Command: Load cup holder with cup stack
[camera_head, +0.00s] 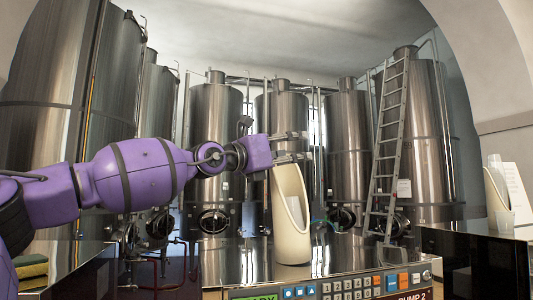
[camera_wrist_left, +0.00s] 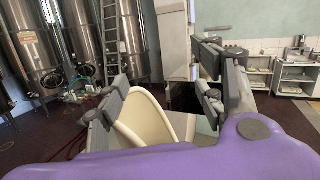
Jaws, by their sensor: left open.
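A tall cream cup holder (camera_head: 290,222) with an open front stands upright on the pump machine in the head view's middle. Something pale shows in its opening; I cannot tell whether it is cups. My left gripper (camera_head: 303,147) is open just above the holder's top. In the left wrist view, the holder's curved rim (camera_wrist_left: 146,118) shows low beside the left finger of the open gripper (camera_wrist_left: 165,88), with no cup stack visible between the fingers. I cannot tell whether finger and rim touch. My right gripper is not in view.
A second cream holder (camera_head: 494,199), a white paper sheet (camera_head: 518,195) and a small clear cup (camera_head: 505,219) are at the right on a dark machine (camera_head: 470,255). A button panel (camera_head: 350,287) is at the front. Steel tanks (camera_head: 215,140) and a ladder (camera_head: 388,145) stand behind.

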